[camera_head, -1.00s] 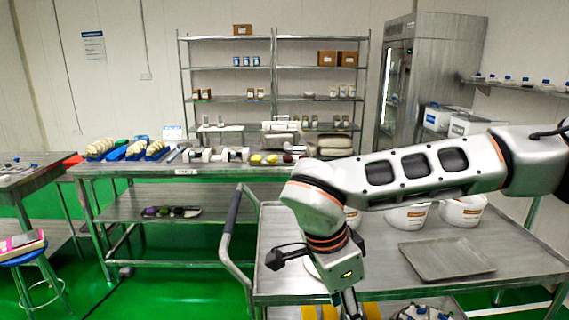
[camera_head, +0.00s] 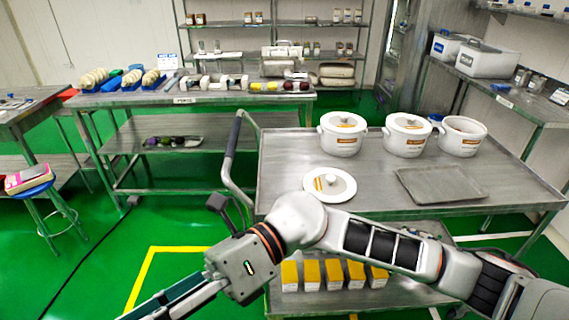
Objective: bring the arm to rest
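My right arm comes in from the lower right and bends at a joint in front of the steel cart. Its gripper (camera_head: 172,303) points down and left over the green floor, in front of the cart's left side. The fingers run toward the bottom edge of the picture. Their tips are not clear, so I cannot tell whether they are open or shut. I see nothing held. My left gripper is not in view.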

